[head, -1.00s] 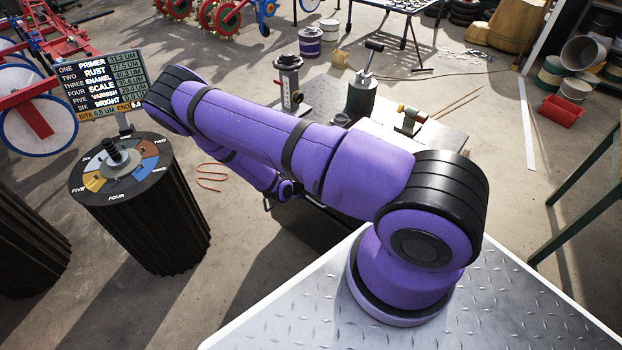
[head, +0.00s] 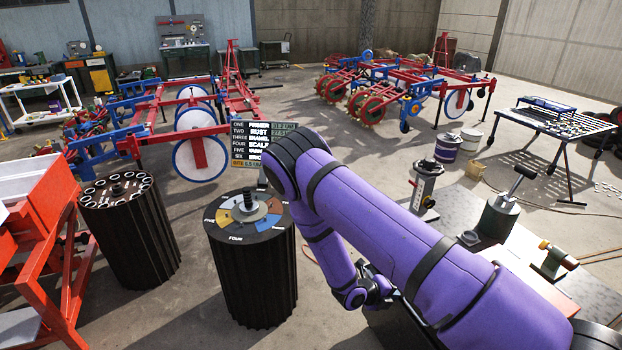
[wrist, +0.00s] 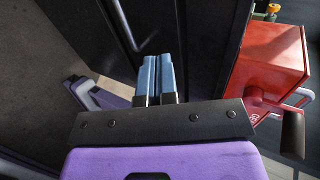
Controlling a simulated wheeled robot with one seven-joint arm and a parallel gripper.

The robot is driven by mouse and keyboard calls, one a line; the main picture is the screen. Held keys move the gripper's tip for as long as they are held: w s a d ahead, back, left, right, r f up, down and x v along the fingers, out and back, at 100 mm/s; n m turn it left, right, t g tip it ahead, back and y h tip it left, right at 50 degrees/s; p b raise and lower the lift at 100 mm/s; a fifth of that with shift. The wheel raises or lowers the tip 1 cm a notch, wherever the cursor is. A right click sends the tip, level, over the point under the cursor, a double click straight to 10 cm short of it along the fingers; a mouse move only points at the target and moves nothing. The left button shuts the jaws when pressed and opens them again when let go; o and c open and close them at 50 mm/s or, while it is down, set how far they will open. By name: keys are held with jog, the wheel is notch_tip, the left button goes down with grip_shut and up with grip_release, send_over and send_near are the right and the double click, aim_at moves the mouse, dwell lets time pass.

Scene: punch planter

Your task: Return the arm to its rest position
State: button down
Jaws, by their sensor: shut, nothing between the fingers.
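My purple arm (head: 400,240) reaches across the right half of the head view, bent at a black-banded elbow and folded down behind its upper link. My gripper (wrist: 157,78) shows in the wrist view with its two blue fingers side by side and nothing between them. In the head view the fingers are hidden or too small to tell. In the wrist view a dark cabinet-like surface (wrist: 205,40) lies beyond the fingertips, and I cannot tell the gap to it.
A black fluted drum (head: 252,265) with a numbered colour dial stands left of my arm, with a readout board (head: 240,150) behind. Another drum (head: 130,240) stands further left. A bench (head: 525,285) with a press and fixtures is at right. A red box (wrist: 268,70) shows in the wrist view.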

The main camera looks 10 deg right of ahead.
notch_tip(320, 180, up, 36)
jog(key=s+a+m+g+y, duration=0.15)
jog(key=m+y, duration=0.35)
jog(key=m, duration=1.7)
jog(key=s+a+r+m+t+y, duration=0.2)
jog(key=s+r+m+y, duration=0.1)
jog(key=s+r+m, duration=0.5)
jog(key=s+a+r+m+t+y, duration=0.1)
jog(key=s+r+m+t+y, duration=0.1)
jog(key=s+r+m, duration=0.6)
jog(key=shift+s+a+r+y, duration=0.4)
jog(key=shift+s+r+y, duration=0.5)
jog(key=shift+s+r, duration=1.8)
jog(key=shift+s+f+t, duration=0.2)
jog(key=shift+t, duration=0.05)
